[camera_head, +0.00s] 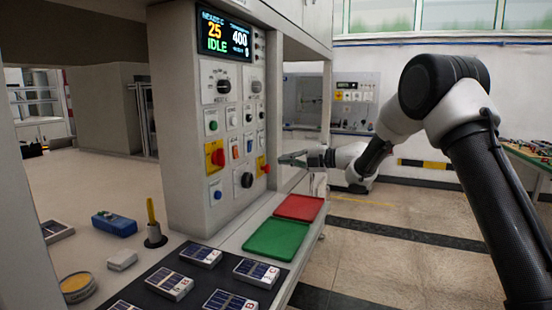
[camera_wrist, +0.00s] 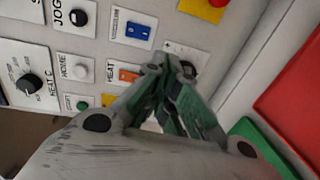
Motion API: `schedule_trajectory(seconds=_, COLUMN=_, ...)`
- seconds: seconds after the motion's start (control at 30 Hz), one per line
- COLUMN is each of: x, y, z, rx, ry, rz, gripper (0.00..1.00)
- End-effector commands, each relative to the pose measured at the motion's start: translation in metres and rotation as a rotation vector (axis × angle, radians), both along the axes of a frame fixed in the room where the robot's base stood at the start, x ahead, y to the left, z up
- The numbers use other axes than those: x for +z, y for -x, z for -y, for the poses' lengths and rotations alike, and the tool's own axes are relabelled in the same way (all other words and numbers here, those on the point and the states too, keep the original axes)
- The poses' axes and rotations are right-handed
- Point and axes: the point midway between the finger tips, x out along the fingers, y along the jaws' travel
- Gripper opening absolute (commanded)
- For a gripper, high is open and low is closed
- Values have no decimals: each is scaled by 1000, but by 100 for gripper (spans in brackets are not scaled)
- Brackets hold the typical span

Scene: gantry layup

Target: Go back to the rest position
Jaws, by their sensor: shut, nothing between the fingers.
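My gripper (camera_head: 288,160) is in the middle of the head view, at the end of my arm reaching in from the right. Its tips point left at the grey control panel (camera_head: 185,110), close to a red-and-yellow switch (camera_head: 263,166). In the wrist view my gripper (camera_wrist: 172,68) is shut with nothing held, and the panel face with its buttons lies behind the tips. I cannot tell whether the tips touch the panel. The display (camera_head: 225,36) reads IDLE, 25 and 400.
A green tray (camera_head: 275,238) and a red tray (camera_head: 299,207) lie on the ledge below my gripper. Several solar-panel pieces sit on a dark mat (camera_head: 195,285). A blue block (camera_head: 114,223) and a holder with a yellow tool (camera_head: 152,222) stand left. Floor at right is open.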

Motion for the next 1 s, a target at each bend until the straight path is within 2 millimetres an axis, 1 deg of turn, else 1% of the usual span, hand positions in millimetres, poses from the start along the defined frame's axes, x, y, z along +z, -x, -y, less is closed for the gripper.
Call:
schedule_trajectory(seconds=0.03, x=-1, y=2, z=6, rx=-1, ry=1, rz=0, gripper=0)
schedule_trajectory(seconds=0.1, x=-2, y=4, z=12, rx=-1, ry=1, rz=1, gripper=0)
schedule_trajectory(seconds=0.2, x=-2, y=6, z=16, rx=0, ry=1, rz=0, gripper=0)
schedule_trajectory(seconds=0.57, x=-2, y=6, z=16, rx=-1, ry=-3, rz=-8, gripper=0)
schedule_trajectory(seconds=0.63, x=-9, y=1, z=19, rx=-31, ry=12, rz=-56, gripper=0)
schedule_trajectory(seconds=0.67, x=-15, y=-4, z=23, rx=-61, ry=25, rz=-85, gripper=0)
schedule_trajectory(seconds=0.73, x=-36, y=-24, z=41, rx=-186, ry=62, rz=-183, gripper=0)
schedule_trajectory(seconds=0.77, x=-49, y=-31, z=52, rx=-256, ry=77, rz=-241, gripper=0)
schedule_trajectory(seconds=0.8, x=-71, y=-39, z=71, rx=-359, ry=97, rz=-328, gripper=0)
schedule_trajectory(seconds=0.87, x=-102, y=-44, z=107, rx=-542, ry=122, rz=-473, gripper=0)
schedule_trajectory(seconds=0.9, x=-114, y=-41, z=137, rx=-687, ry=130, rz=-572, gripper=0)
schedule_trajectory(seconds=0.93, x=-117, y=-35, z=161, rx=-794, ry=131, rz=-641, gripper=0)
schedule_trajectory(seconds=0.97, x=-120, y=-26, z=185, rx=-900, ry=127, rz=-707, gripper=0)
schedule_trajectory(seconds=1.0, x=-120, y=-10, z=216, rx=-1031, ry=116, rz=-790, gripper=0)
